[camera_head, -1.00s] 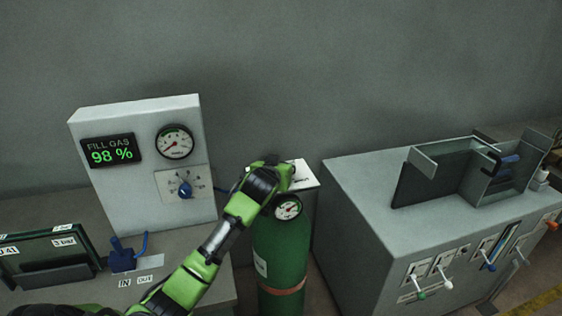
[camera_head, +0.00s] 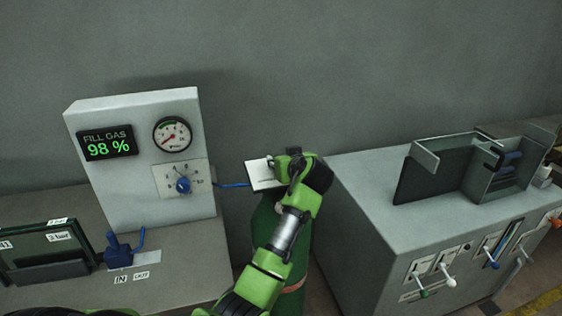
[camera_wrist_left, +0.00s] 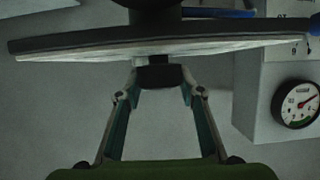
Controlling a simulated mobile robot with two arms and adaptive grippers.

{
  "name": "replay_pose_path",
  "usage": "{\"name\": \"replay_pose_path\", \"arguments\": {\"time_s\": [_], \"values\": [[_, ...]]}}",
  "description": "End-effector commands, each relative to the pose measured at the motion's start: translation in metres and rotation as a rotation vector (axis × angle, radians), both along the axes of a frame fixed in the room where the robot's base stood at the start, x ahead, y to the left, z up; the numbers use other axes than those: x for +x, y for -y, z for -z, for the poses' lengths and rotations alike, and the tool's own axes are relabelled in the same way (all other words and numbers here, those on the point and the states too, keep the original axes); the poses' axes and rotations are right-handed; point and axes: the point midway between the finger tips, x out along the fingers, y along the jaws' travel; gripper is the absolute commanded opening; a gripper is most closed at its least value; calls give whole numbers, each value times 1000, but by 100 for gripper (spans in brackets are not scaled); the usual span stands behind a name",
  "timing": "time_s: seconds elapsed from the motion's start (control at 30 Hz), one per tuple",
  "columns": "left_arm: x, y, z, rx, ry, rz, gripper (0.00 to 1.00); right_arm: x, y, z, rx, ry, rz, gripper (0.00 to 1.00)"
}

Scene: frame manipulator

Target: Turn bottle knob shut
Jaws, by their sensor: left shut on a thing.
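The green gas bottle (camera_head: 264,226) stands between the panel and the grey cabinet, partly hidden behind my left arm. My left gripper (camera_head: 283,172) is at the bottle's top, beside a white square plate (camera_head: 262,175). In the left wrist view, the fingers of my left gripper (camera_wrist_left: 155,87) are closed in on a small dark part, likely the bottle knob (camera_wrist_left: 157,75). The plate (camera_wrist_left: 90,50) shows edge-on there. The knob is hidden by the gripper in the head view. The bottle's gauge is hidden there too. My right gripper is not in view.
At left, a grey panel (camera_head: 125,190) carries a "FILL GAS 98 %" display (camera_head: 107,144), a gauge (camera_head: 172,134) and a blue dial (camera_head: 183,185). A blue hose (camera_head: 232,185) runs toward the bottle top. A cabinet (camera_head: 360,235) with levers stands close at right.

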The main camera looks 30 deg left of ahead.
Motion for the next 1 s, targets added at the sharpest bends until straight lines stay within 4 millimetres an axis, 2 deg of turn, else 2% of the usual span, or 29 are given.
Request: {"name": "replay_pose_path", "arguments": {"time_s": [0.3, 0.33, 0.4, 0.77, 1.0], "values": [[0, 0, 1, -3, -1, -2, 14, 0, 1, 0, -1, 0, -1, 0], [0, 0, 1, -3, -1, -2, 40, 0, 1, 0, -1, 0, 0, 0], [0, 0, 1, -3, -1, -2, 53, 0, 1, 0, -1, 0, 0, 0], [-1, 2, 0, -1, 0, 0, 53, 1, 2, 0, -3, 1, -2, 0], [-21, 26, -13, -4, 2, 2, 53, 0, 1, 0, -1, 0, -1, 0]]}}
